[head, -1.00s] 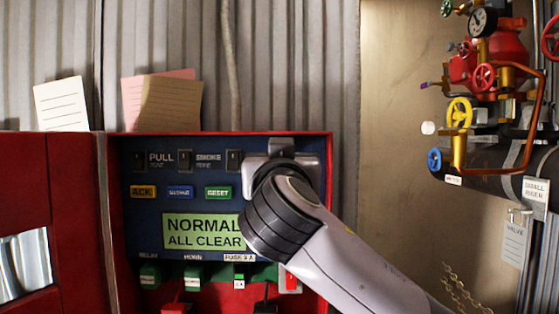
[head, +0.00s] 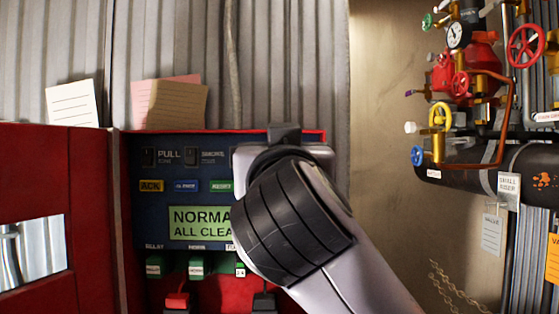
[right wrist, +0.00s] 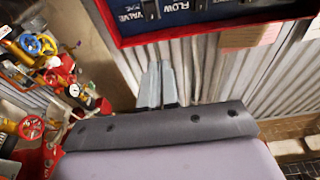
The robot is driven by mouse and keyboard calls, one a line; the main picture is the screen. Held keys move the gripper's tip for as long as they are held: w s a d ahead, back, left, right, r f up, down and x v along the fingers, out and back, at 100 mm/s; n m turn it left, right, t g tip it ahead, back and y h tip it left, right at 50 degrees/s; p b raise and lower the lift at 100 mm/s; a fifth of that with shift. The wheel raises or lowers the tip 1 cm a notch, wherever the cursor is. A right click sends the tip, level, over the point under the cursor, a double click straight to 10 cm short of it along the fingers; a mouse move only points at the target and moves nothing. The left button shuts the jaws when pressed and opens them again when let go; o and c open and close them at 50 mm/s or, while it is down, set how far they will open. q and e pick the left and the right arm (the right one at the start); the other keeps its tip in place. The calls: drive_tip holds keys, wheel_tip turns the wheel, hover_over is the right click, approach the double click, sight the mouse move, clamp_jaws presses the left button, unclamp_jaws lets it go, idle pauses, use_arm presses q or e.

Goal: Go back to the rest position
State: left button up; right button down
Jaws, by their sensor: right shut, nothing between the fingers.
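My right arm reaches in from the lower right in the head view, in front of the red alarm panel (head: 230,135). Its wrist covers the panel's right part, and its fingers are hidden there. In the right wrist view my right gripper (right wrist: 157,84) shows two grey fingers together, with nothing between them. They appear against the corrugated wall, apart from the panel edge (right wrist: 210,30). My left gripper is in neither view.
The panel's green screen (head: 200,222) is partly covered by my arm. Paper notes (head: 170,103) stand above the panel. Red pipework with valves (head: 470,80) is at the right; it also shows in the wrist view (right wrist: 55,75). Bare tan wall lies between.

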drive_tip(key=shift+v, duration=0.85)
drive_tip(key=shift+r, duration=0.2)
drive_tip(key=w+d+f+n+g+y, duration=0.15)
drive_tip(key=w+f, duration=0.25)
drive_tip(key=f, duration=0.6)
drive_tip(key=w+d+f+g+y, duration=0.15)
drive_tip(key=w+f, duration=0.25)
drive_tip(key=f, duration=0.6)
drive_tip(key=s+d+f+g+p, duration=0.1)
drive_tip(key=d+f+g, duration=0.1)
drive_tip(key=f, duration=0.8)
drive_tip(key=s+d+f+g+p, duration=0.1)
drive_tip(key=d+f+g, duration=0.15)
drive_tip(key=f, duration=0.65)
drive_tip(key=s+d+f+g, duration=0.1)
drive_tip(key=s+d+f, duration=0.2)
drive_tip(key=s+f, duration=0.35)
drive_tip(key=s+d+f, duration=0.3)
drive_tip(key=s+f, duration=0.1)
drive_tip(key=f, duration=0.6)
drive_tip(key=s+d+f, duration=0.2)
drive_tip(key=s+f, duration=0.2)
drive_tip(key=s, duration=0.3)
drive_tip(key=s+d+f+g+p, duration=0.1)
drive_tip(key=s+d+f, duration=0.2)
drive_tip(key=s, duration=0.4)
drive_tip(key=shift+d+f+n+h, duration=0.3)
drive_tip(key=shift+f+n+h, duration=0.1)
drive_tip(key=shift+f, duration=0.3)
drive_tip(key=shift+g, duration=0.35)
